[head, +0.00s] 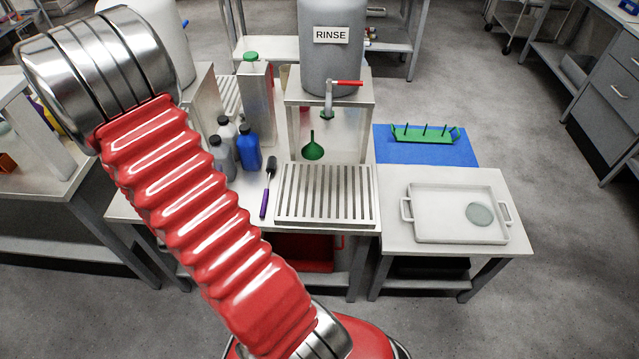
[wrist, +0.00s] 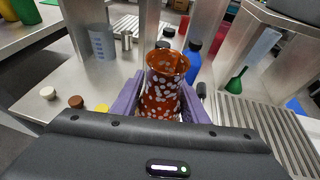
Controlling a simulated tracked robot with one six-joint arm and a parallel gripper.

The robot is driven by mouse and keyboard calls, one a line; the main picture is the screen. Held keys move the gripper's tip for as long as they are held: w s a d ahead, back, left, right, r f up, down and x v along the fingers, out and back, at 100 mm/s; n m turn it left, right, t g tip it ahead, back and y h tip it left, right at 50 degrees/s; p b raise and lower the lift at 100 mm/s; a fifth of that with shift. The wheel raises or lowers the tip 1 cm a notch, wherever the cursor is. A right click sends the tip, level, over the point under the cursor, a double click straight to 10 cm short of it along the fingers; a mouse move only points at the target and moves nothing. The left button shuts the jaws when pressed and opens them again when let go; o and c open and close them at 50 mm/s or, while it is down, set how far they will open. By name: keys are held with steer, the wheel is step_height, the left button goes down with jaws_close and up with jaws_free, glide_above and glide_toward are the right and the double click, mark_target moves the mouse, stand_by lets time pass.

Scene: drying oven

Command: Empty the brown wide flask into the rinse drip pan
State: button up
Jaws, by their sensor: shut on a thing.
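The brown flask (wrist: 162,92), glossy with white spots and an open wide mouth, shows in the wrist view between the purple fingers of my gripper (wrist: 162,84). My gripper is shut on it, and it looks roughly upright. Its contents cannot be made out. The rinse drip pan (head: 327,222), with a slatted grate, sits on the bench in front of the RINSE tank in the head view. It also shows at the right of the wrist view (wrist: 262,128), apart from the flask. In the head view my gripper and the flask are out of sight.
The RINSE tank (head: 331,55) with a red-handled tap stands behind the pan. A green funnel (head: 313,150), blue bottle (head: 249,150), grey bottles and a purple-handled brush (head: 267,192) stand or lie close by. A white tray (head: 445,234) is at right.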

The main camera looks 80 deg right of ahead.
steer(key=s+d+f+m+g, duration=0.1)
steer(key=s+d+m+g, duration=0.1)
steer(key=s, duration=0.7)
steer(key=s+d+f+m+g, duration=0.2)
steer(key=s+d+m+g, duration=0.1)
steer(key=s, duration=0.6)
steer(key=s+d+f+m+g, duration=0.2)
steer(key=s+d, duration=0.4)
steer(key=s, duration=0.4)
steer(key=shift+d+f+m+g, duration=0.2)
steer(key=shift+m+g, duration=0.3)
steer(key=shift+g, duration=0.6)
steer(key=s+m+g, duration=0.1)
steer(key=s, duration=0.2)
steer(key=s+f+m+g, duration=0.1)
steer(key=s, duration=0.3)
steer(key=s+m+g+y, duration=0.1)
steer(key=s, duration=0.3)
steer(key=shift+s+a+f, duration=0.25)
steer(key=shift+a, duration=0.15)
steer(key=shift+r, duration=0.1)
